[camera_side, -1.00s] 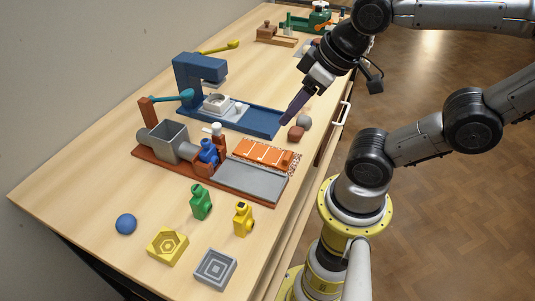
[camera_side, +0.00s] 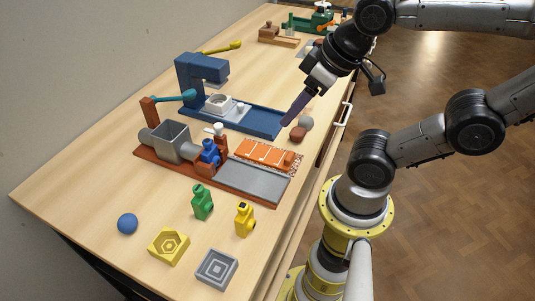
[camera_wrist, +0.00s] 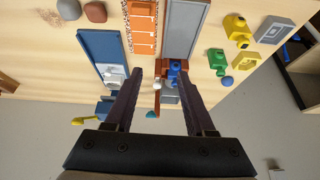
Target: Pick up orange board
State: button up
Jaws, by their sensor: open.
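The orange board (camera_side: 263,152), with pale lines across it, lies on a speckled strip beside the grey bed of a brown-red machine. In the wrist view the orange board (camera_wrist: 143,36) shows at the top, beyond my fingertips and a little left of the middle. My gripper (camera_side: 287,123) hangs above the right end of the blue machine, behind the board in the side view. In the wrist view my gripper's two dark fingers (camera_wrist: 161,75) are apart with nothing held between them. The board is clear of the fingers.
A blue press (camera_side: 203,72) stands behind the board, and a grey hopper (camera_side: 172,142) to its left. Two stones (camera_side: 298,134) lie near the gripper. Green (camera_side: 202,202) and yellow (camera_side: 244,219) bottles, a blue ball (camera_side: 127,224) and two moulds stand in front. Bare wood lies at front left.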

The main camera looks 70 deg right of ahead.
jog(key=m, duration=0.3)
jog(key=m+g, duration=0.6)
jog(key=m, duration=0.9)
send_over(288, 157)
jog(key=f, duration=1.1)
jog(key=shift+w+f, duration=0.25)
jog(key=shift+f, duration=0.05)
jog(key=shift+s+f, duration=0.15)
jog(key=shift+f, duration=1.2)
jog(key=shift+s+f, duration=0.15)
jog(key=shift+f, duration=1.15)
jog(key=shift+c, duration=0.3)
grip_shut()
